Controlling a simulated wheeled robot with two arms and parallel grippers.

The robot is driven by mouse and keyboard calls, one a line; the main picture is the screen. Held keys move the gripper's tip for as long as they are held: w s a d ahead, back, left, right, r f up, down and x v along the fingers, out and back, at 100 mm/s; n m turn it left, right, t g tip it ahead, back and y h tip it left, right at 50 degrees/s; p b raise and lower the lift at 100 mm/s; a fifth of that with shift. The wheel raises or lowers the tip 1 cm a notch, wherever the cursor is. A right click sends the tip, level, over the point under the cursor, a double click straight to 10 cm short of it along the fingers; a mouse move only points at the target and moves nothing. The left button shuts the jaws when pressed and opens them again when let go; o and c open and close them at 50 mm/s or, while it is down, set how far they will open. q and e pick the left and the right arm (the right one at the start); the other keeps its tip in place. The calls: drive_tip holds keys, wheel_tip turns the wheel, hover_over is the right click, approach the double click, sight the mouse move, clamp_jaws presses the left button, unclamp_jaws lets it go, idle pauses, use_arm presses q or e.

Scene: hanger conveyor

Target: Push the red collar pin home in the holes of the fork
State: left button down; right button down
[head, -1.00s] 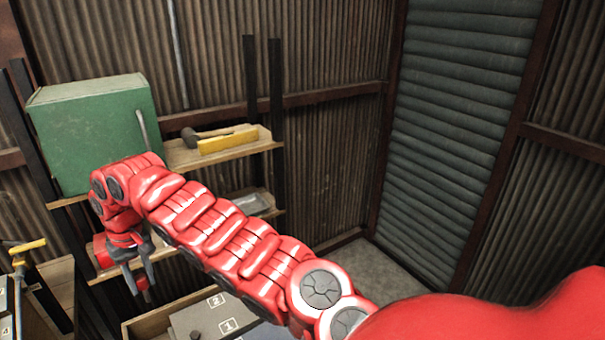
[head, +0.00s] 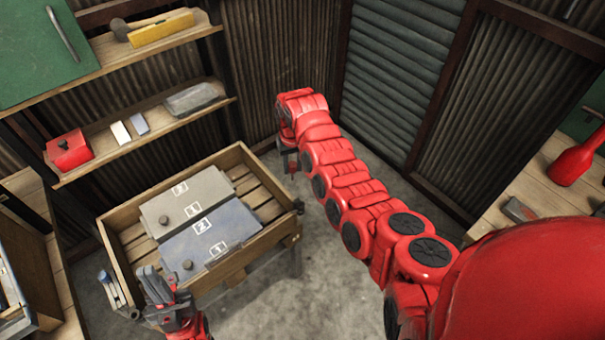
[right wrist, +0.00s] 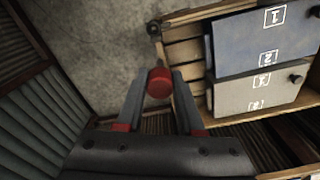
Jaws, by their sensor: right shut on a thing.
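My right gripper (head: 291,166) hangs at the end of my right arm, beyond the right back corner of a wooden crate in the head view. In the right wrist view it is shut on a red round-ended piece, which looks like the red collar pin (right wrist: 159,84). The piece sits between the fingertips, and its far part is hidden. My left gripper (head: 165,290) is at the lower left, by the crate's front side; its finger gap is unclear. I cannot make out the fork in either view.
The wooden crate (head: 262,240) holds numbered grey and blue plates (head: 212,240). Shelves (head: 180,112) stand behind at the left. A workbench (head: 540,195) with a red bottle-shaped object (head: 575,160) is at the right. Floor (head: 335,285) is open between crate and arm.

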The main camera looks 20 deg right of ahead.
wheel_tip(320, 180, down, 10)
drive_tip(key=s+d+b, duration=0.1)
drive_tip(key=s+b, duration=0.1)
drive_tip(key=shift+s+d, duration=0.25)
drive_tip(key=shift+s, duration=0.05)
drive_tip(key=shift+s, duration=0.1)
idle(1.1)
drive_tip(key=shift+f+b, duration=0.5)
drive_tip(key=shift+b, duration=0.1)
idle(0.7)
idle(1.2)
drive_tip(key=shift+f+b, duration=1.1)
drive_tip(key=shift+b, duration=0.1)
idle(2.2)
